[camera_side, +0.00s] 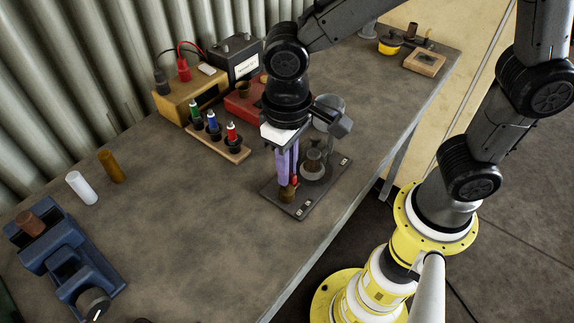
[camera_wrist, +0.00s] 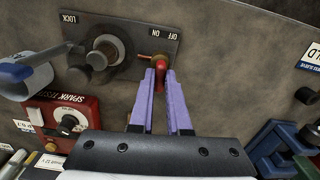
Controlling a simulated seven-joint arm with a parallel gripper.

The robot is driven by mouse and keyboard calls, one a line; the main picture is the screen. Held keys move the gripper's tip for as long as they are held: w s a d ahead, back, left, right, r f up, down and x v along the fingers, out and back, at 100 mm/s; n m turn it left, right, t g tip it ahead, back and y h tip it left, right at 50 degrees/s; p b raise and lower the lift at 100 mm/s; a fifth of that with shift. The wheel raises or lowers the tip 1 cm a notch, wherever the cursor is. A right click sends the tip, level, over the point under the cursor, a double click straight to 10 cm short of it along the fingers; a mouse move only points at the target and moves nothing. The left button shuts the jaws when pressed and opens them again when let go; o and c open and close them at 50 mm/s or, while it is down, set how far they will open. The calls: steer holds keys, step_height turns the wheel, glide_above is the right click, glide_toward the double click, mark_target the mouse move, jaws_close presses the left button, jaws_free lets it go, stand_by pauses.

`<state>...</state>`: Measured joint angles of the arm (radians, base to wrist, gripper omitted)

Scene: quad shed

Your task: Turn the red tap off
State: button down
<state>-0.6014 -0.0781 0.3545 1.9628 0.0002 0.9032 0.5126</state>
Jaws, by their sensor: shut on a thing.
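The red tap (camera_wrist: 159,64) stands on a dark plate (camera_wrist: 128,41) marked LOCK, ON and OFF. In the wrist view a thin orange-brown piece sticks out to the left from its top. My gripper (camera_wrist: 160,80) has purple fingers on either side of the red tap and is shut on it. In the side view my gripper (camera_side: 287,182) points down at the plate (camera_side: 300,207), where a brownish base shows under the fingertips. The fingers hide most of the tap there. I cannot tell exactly which mark the tap points to.
A round grey lock fitting (camera_wrist: 104,55) sits beside the tap on the plate. A red spark tester (camera_wrist: 68,118), a rack of coloured bottles (camera_side: 222,142) and a yellow box (camera_side: 190,97) are near. A blue fixture (camera_side: 68,257) stands far left.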

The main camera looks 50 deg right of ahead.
steer(key=shift+r+m, duration=0.1)
steer(key=shift+m, duration=0.5)
steer(key=c, duration=0.9)
jaws_free()
step_height(320, 180, up, 14)
steer(key=shift+f, duration=0.15)
